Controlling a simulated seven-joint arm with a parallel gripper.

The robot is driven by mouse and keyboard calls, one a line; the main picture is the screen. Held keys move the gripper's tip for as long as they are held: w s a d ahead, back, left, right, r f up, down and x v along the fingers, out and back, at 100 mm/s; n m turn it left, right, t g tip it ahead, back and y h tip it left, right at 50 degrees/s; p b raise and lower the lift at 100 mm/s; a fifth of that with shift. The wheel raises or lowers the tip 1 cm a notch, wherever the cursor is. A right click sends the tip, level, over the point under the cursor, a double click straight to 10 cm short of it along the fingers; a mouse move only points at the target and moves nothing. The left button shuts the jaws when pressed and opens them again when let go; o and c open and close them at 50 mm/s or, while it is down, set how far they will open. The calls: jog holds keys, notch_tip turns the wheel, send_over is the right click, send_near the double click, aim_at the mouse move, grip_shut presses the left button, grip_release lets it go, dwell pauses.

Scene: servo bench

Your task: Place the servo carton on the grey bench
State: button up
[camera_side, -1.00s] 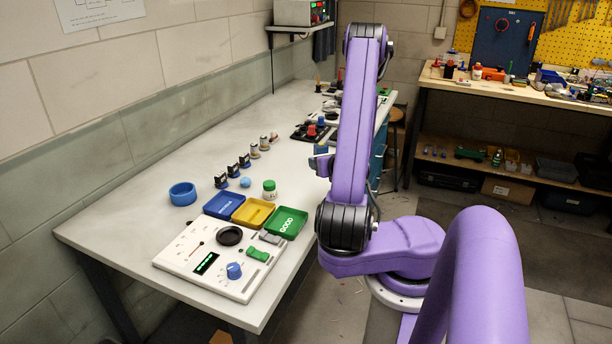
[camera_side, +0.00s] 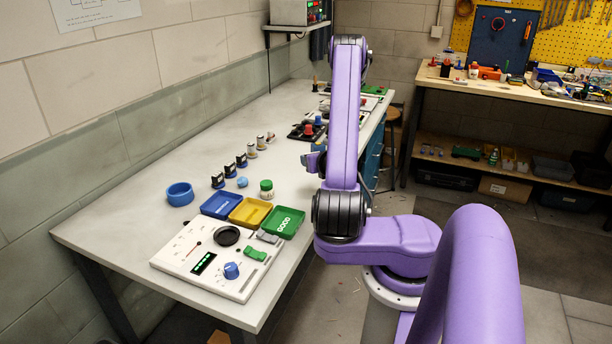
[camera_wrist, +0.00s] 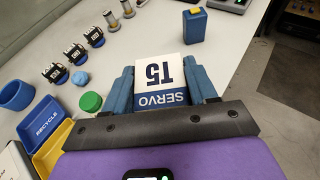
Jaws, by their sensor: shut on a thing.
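The servo carton (camera_wrist: 160,72) is white with a blue band; its "SERVO" and "T5" print appears upside down in the wrist view. My gripper (camera_wrist: 161,78) is shut on it, with a blue finger along each side. The carton's underside is hidden, so I cannot tell its exact height over the pale grey bench (camera_wrist: 122,45). In the side view the bench (camera_side: 120,205) runs along the wall. My gripper (camera_side: 315,160) shows there only partly beside my purple arm, near the bench's right edge, and the carton is not clearly visible.
A blue box with a yellow top (camera_wrist: 194,25) stands ahead of the carton.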

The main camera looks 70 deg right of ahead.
send_over(306, 182)
jog(key=f, duration=0.6)
jog(key=shift+s+a+f, duration=0.15)
jog(key=shift+s+a, duration=0.15)
jog(key=shift+a, duration=0.1)
jog(key=shift+w+d+f, duration=0.1)
jog(key=shift+d+f, duration=0.05)
jog(key=shift+f, duration=0.7)
jog(key=shift+w+d+f, duration=0.1)
jog(key=shift+f, duration=0.75)
jog(key=shift+f, duration=0.2)
jog(key=o, duration=1)
jog(key=shift+o, duration=0.2)
jog(key=v, duration=1.7)
jog(key=shift+w+a+r, duration=0.3)
jog(key=shift+r, duration=0.05)
